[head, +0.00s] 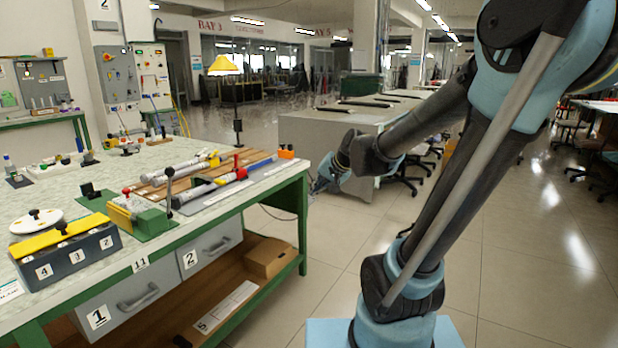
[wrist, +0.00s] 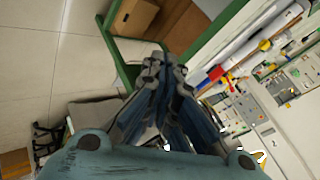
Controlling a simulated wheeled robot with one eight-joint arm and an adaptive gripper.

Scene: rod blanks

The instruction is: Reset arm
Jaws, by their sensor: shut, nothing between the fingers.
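My gripper (head: 318,186) is at the end of my blue and black arm, just off the right end of the workbench in the head view. In the wrist view my gripper (wrist: 165,72) shows with its blue-grey fingers closed together and nothing between them. The workbench (head: 240,198) has a pale top and a green frame. Rods on a wooden board (head: 160,188) lie along the bench top, well to the left of my gripper. The gripper touches nothing that I can see.
A grey box (head: 68,255) with a yellow top and a green fixture (head: 150,222) stand on the bench. Two numbered drawers hang below, and a cardboard box (head: 268,257) sits on the lower shelf. A grey counter (head: 325,130) stands behind my arm.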

